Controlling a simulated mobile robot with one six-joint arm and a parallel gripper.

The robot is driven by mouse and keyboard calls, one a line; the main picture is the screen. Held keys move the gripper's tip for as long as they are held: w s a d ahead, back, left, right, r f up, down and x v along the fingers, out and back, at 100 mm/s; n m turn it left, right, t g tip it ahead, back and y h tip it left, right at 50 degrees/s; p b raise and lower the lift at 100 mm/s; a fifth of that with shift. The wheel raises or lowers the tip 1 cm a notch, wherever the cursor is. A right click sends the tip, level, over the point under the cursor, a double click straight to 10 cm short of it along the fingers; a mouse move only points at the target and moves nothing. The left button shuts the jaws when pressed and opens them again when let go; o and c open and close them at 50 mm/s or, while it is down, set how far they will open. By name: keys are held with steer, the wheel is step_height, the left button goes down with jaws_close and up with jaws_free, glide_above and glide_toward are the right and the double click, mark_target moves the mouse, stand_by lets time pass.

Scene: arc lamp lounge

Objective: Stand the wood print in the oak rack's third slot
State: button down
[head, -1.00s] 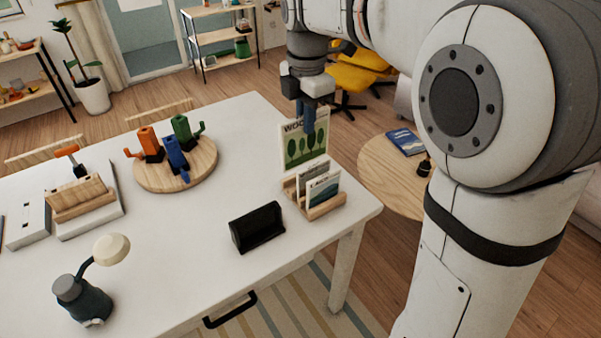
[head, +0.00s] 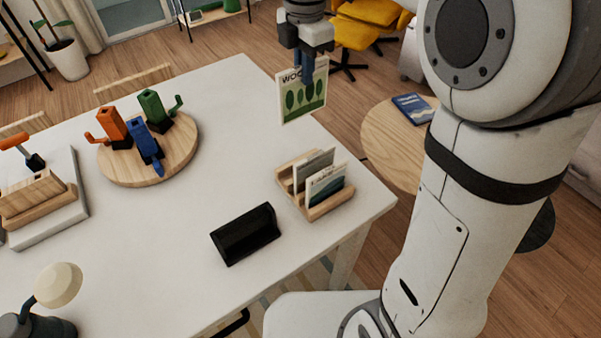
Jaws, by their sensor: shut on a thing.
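The wood print (head: 303,94) is a pale card with green trees and the letters "WOO" showing at its top. My gripper (head: 307,78) is shut on its top edge and holds it upright, apart from and behind the oak rack. The oak rack (head: 322,210) stands near the table's right edge. Two other prints stand in it: a pale one (head: 309,168) and, in front of it, one with a blue-green picture (head: 326,186). The back part of the rack, on the side of the held print, looks empty.
A black holder (head: 245,233) stands on the white table (head: 190,270) left of the rack. A round wooden board (head: 180,166) with orange, blue and green objects is farther left. A lamp (head: 58,286) is at front left. A round side table (head: 385,140) stands to the right.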

mark_target(303, 111)
steer(key=f+b, duration=0.2)
steer(key=f, duration=0.1)
steer(key=f+b, duration=0.3)
steer(key=f, duration=0.1)
steer(key=f+b, duration=0.2)
steer(key=f, duration=0.2)
steer(key=shift+w+f, duration=0.15)
steer(key=shift+w, duration=0.15)
step_height(303, 111, down, 10)
steer(key=shift+s, duration=0.15)
steer(key=shift+f, duration=0.15)
steer(key=c, duration=2)
jaws_free()
steer(key=shift+f, duration=0.1)
steer(key=o, duration=0.5)
